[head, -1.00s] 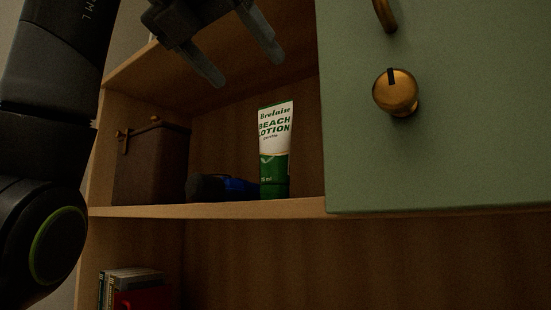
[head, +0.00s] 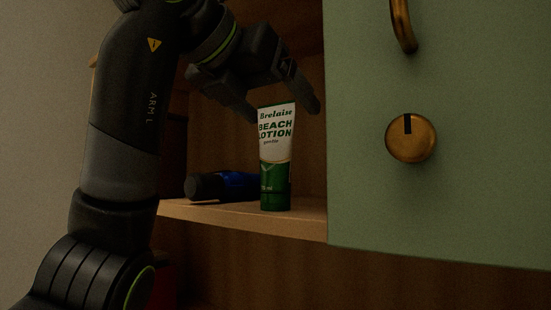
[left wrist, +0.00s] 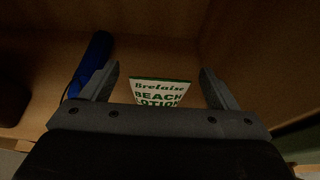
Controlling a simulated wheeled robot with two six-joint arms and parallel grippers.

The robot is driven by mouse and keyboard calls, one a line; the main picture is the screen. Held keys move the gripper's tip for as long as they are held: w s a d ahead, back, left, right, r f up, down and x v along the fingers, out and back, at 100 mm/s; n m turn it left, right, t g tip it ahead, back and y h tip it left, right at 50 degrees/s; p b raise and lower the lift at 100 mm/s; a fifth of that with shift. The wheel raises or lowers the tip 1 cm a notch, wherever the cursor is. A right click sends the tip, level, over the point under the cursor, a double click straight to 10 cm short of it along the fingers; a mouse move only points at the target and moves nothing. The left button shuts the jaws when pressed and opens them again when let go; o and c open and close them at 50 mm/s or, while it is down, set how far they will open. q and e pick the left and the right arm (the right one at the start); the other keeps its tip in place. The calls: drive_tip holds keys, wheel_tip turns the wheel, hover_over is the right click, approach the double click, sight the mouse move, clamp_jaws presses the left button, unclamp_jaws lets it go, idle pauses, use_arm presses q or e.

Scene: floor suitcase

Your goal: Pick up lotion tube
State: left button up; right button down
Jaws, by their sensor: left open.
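The lotion tube (head: 276,160), white above and green below with "Beach Lotion" lettering, stands upright on the wooden shelf (head: 232,216). My left gripper (head: 284,112) is open, with its fingers pointing down at the tube's top, one finger to each side in the head view. In the left wrist view the white top of the tube (left wrist: 160,92) shows between the two open fingertips (left wrist: 160,80). Its lower part is hidden there by the gripper body. I cannot tell whether a finger touches the tube. My right gripper is not in view.
A dark and blue object (head: 222,186) lies on the shelf just left of the tube; its blue part (left wrist: 92,62) shows beside the left finger in the wrist view. A green cabinet door (head: 450,190) with a brass knob (head: 410,138) stands close on the right.

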use_arm(q)
drive_tip(key=shift+p+x, duration=0.35)
drive_tip(key=shift+x, duration=0.95)
drive_tip(key=shift+c, duration=0.4)
drive_tip(key=c, duration=1.2)
drive_tip(key=shift+c, duration=0.3)
drive_tip(key=shift+a+r, duration=0.1)
